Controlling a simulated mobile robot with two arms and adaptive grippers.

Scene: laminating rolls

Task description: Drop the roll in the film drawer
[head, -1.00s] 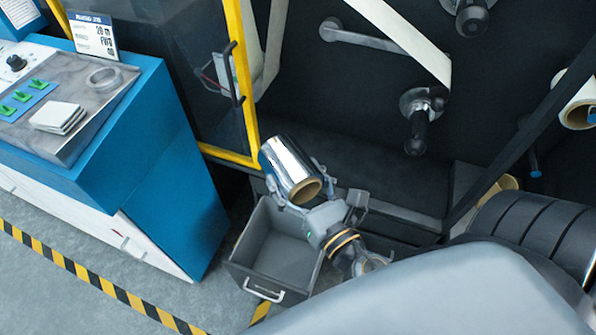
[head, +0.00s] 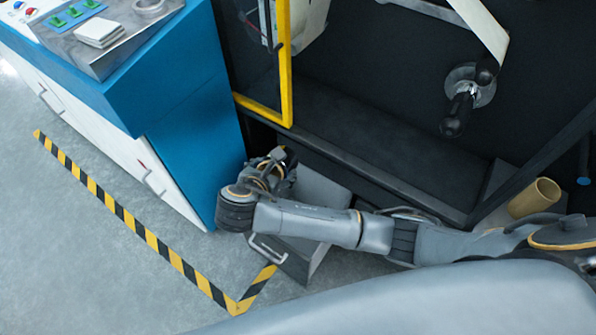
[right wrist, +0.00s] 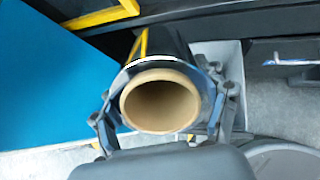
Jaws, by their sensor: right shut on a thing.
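My right gripper (head: 279,166) is beside the yellow-framed door, at the back left of the open film drawer. The roll's open cardboard core faces the camera. In the head view the roll is mostly hidden by my gripper and wrist. The grey film drawer (head: 318,186) stands pulled out, with a pale front handle (head: 268,248). My right forearm crosses over it and hides much of its inside. My left gripper is not in view.
A blue and white cabinet (head: 190,110) stands close on the left of my wrist. The yellow door frame (head: 287,90) is just behind. A black spindle (head: 458,112) sticks out of the machine, and a bare cardboard core (head: 534,198) lies at right. The striped floor area is clear.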

